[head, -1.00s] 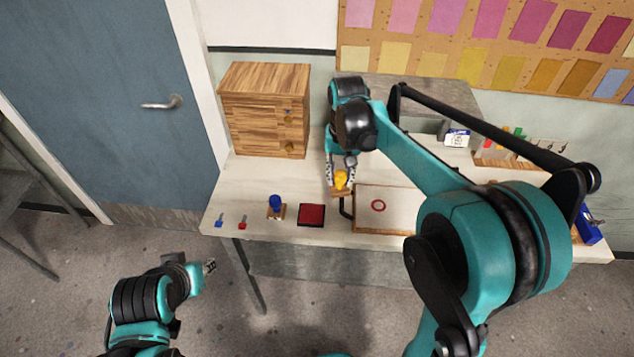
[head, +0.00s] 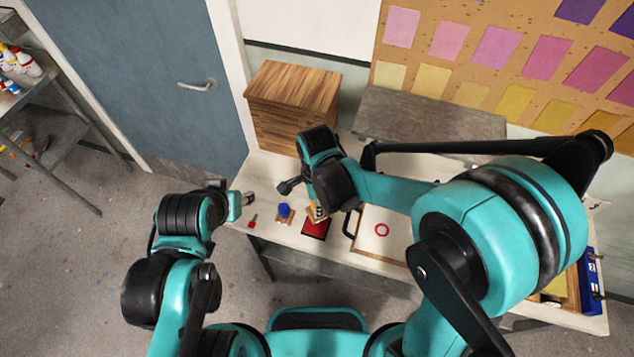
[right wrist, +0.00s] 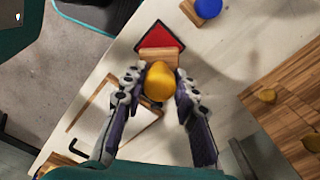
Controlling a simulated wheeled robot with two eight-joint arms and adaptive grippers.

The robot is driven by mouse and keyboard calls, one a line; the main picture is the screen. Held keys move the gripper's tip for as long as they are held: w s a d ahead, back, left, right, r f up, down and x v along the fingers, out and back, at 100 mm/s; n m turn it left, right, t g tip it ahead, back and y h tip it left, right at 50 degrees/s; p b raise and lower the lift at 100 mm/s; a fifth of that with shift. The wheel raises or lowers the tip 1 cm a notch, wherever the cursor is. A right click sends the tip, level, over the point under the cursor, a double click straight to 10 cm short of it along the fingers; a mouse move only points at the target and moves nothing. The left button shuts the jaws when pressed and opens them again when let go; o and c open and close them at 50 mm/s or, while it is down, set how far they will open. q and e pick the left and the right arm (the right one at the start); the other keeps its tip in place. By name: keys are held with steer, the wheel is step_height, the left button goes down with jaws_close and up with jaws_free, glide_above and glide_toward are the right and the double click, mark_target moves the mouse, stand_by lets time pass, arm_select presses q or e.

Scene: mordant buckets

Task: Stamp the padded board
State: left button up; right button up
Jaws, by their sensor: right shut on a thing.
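My right gripper (right wrist: 158,84) is shut on the yellow knob of a stamp (right wrist: 160,76) with a wooden base. In the head view the stamp (head: 318,212) is at the red ink pad (head: 315,229), overlapping its far edge; I cannot tell whether they touch. The ink pad (right wrist: 158,37) is partly hidden by the stamp in the right wrist view. The padded board (head: 370,246), white with a wooden frame, lies right of the pad and bears one red ring. My left gripper (head: 247,198) is over the table's left end, its fingers too small to read.
A blue-knobbed stamp (head: 284,210) stands just left of the pad. A small red-ended item (head: 252,221) lies farther left. A wooden drawer cabinet (head: 290,100) stands behind. A blue object (head: 592,265) is at the far right. My right arm hides much of the table.

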steer(key=shift+a+f, duration=0.15)
steer(key=shift+f, duration=0.05)
steer(key=shift+s+f+b, duration=0.2)
steer(key=shift+f+b, duration=0.4)
steer(key=shift+b, duration=0.05)
steer(key=shift+w+f+b, duration=0.1)
steer(key=shift+f+b, duration=1.5)
steer(key=shift+f, duration=0.6)
steer(key=shift+f+b, duration=0.5)
steer(key=shift+b, duration=0.1)
steer(key=shift+r+p, duration=2.65)
steer(key=shift+r, duration=0.9)
